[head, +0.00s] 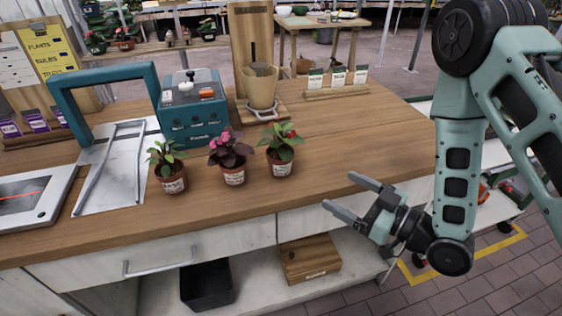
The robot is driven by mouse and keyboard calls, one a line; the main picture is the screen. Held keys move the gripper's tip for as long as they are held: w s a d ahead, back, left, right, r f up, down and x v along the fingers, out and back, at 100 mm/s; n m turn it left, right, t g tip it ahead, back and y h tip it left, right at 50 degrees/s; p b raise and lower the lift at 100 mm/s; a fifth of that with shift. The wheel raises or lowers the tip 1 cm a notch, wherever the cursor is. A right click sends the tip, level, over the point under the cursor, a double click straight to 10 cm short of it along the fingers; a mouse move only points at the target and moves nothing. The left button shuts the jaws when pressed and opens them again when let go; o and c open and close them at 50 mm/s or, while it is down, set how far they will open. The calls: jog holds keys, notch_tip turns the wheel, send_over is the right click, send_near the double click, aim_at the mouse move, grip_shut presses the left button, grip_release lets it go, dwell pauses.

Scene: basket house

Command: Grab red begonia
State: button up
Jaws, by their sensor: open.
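Three small potted plants stand in a row near the front edge of the wooden counter (340,148). The right one has red flowers and green leaves in a brown labelled pot, and looks like the red begonia (281,167). The middle plant (233,173) has pink flowers and dark purple leaves. The left plant (173,180) has green leaves, with a small reddish spot. My gripper (346,197) is open and empty, in front of the counter's front edge. It is to the right of the red-flowered plant and apart from it, its fingers pointing left.
Behind the plants stand a teal machine (193,110) and a wooden stand holding a tan pot (260,87). Seed packets (338,79) stand at the back. A metal-topped frame is at left. The counter's right part is clear. A wooden box (310,259) and black bin (207,285) sit below.

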aim_at(291, 162)
jog(key=b+x, duration=0.1)
jog(key=b, duration=0.1)
jog(key=b+x, duration=0.3)
jog(key=shift+a+f+b, duration=0.1)
jog(key=shift+f+b, duration=0.15)
jog(key=shift+b, duration=0.1)
jog(key=p+x, duration=0.1)
jog(key=x, duration=0.3)
jog(key=p+x, duration=0.1)
jog(key=x, duration=0.1)
jog(key=shift+w+a+r+p, duration=0.1)
jog(key=shift+w+r+p, duration=0.05)
jog(key=shift+r+p, duration=0.2)
jog(key=p+x, duration=0.1)
jog(key=x, duration=0.4)
jog(key=shift+a+r+p, duration=0.15)
jog(key=shift+a+p, duration=0.05)
jog(key=shift+p, duration=0.2)
jog(key=shift+w+a, duration=0.3)
jog(key=c, duration=1.2)
